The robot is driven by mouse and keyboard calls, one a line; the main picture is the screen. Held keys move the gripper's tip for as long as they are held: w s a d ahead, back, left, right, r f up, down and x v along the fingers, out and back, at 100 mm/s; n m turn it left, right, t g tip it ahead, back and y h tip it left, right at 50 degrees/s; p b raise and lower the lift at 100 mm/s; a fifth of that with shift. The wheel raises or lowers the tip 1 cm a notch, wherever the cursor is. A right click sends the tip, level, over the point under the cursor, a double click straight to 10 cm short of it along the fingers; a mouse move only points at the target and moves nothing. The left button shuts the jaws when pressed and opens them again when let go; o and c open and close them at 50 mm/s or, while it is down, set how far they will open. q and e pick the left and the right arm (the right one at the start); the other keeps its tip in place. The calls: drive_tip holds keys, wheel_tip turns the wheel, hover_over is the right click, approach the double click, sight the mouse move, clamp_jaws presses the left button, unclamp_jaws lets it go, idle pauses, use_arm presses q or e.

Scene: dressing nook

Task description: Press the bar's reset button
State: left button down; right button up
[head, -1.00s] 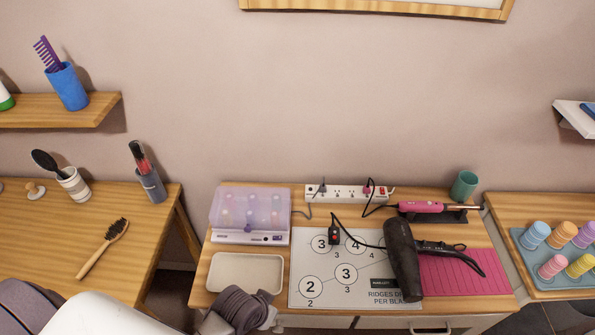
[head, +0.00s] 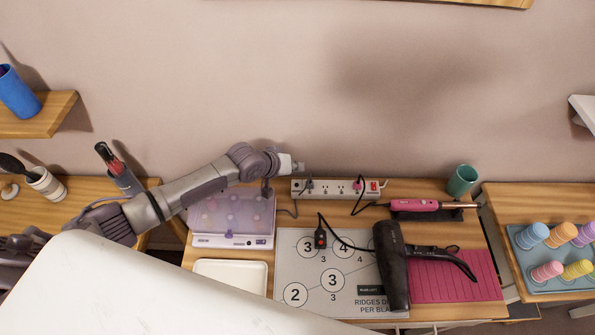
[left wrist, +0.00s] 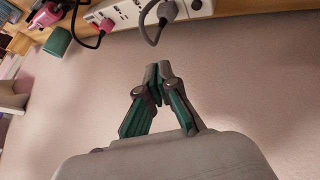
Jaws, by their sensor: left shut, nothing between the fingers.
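The white power bar (head: 336,189) lies along the back edge of the middle table, against the wall. It also shows at the top of the left wrist view (left wrist: 195,9). My right gripper is out of view.
A purple-lidded box (head: 232,216) stands left of the bar, under my left arm. A black hair dryer (head: 392,265) lies in front of the bar. A pink curling iron (head: 415,205) and a green cup (head: 462,180) are to its right. Cords loop around the bar.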

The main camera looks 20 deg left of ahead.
sight(295, 185)
use_arm(q)
drive_tip(key=f+b, duration=0.2)
drive_tip(key=w+f+b, duration=0.1)
drive_tip(key=f+b, duration=0.2)
drive_tip(key=a+f+b, duration=0.1)
drive_tip(key=f+b, duration=0.1)
drive_tip(key=f, duration=0.1)
drive_tip(key=shift+w+b, duration=0.15)
drive_tip(key=shift+b, duration=0.25)
idle(0.4)
idle(0.9)
drive_tip(key=shift+f, duration=0.1)
idle(0.3)
drive_tip(key=shift+f, duration=0.3)
